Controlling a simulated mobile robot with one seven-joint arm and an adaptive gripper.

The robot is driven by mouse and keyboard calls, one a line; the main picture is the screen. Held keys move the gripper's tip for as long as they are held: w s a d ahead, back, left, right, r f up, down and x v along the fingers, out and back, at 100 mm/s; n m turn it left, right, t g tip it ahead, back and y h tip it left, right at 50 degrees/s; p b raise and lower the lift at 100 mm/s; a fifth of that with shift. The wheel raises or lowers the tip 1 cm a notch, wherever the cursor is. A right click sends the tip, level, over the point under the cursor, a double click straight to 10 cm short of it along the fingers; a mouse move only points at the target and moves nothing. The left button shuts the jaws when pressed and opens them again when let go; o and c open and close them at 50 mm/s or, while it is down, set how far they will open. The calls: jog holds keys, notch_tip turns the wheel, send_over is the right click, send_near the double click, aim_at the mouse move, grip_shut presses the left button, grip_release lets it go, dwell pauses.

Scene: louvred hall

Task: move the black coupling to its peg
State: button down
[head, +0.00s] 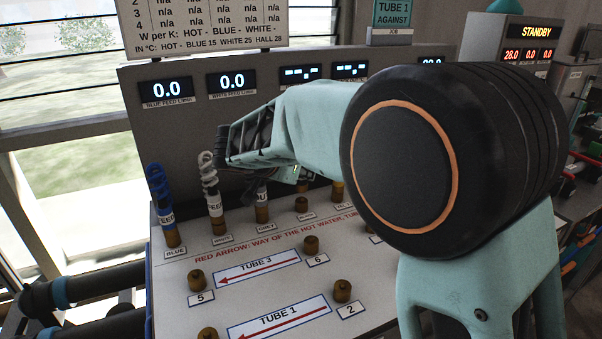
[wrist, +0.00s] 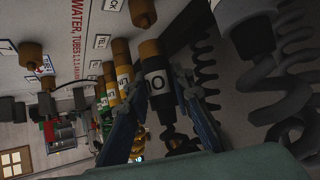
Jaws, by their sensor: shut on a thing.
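In the wrist view the black coupling (wrist: 158,84), with a brass end and a white band marked O, stands between the two fingers of my gripper (wrist: 157,96), which is shut on it. A dark coiled hose hangs from its back end. A bare brass peg (wrist: 142,12) beside a label ending in "CK" is close to the coupling's brass end, apart from it in the picture. That bare peg also shows in the head view (head: 301,204), between the grey and yellow places. My arm hides most of the held coupling in the head view.
Blue (head: 167,215), white (head: 215,208) and grey (head: 262,205) couplings stand at the left of the back row. A yellow coupling (wrist: 121,52) and others stand close past my fingers. A large coiled hose (wrist: 285,75) hangs at the right. Lower pegs (head: 311,244) are bare.

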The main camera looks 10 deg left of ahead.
jog(key=shift+f+b, duration=1.4)
jog(key=shift+b, duration=0.7)
jog(key=c, duration=1.6)
grip_release()
jog(key=shift+s+a+r+p, duration=0.15)
jog(key=shift+s+r, duration=0.4)
jog(key=shift+r, duration=0.5)
jog(key=shift+s+a+r+p, duration=0.1)
jog(key=shift+s+r, duration=0.4)
jog(key=shift+r, duration=0.55)
jog(key=shift+s+a+r+p, duration=0.15)
jog(key=shift+s+r, duration=0.4)
jog(key=shift+r, duration=0.5)
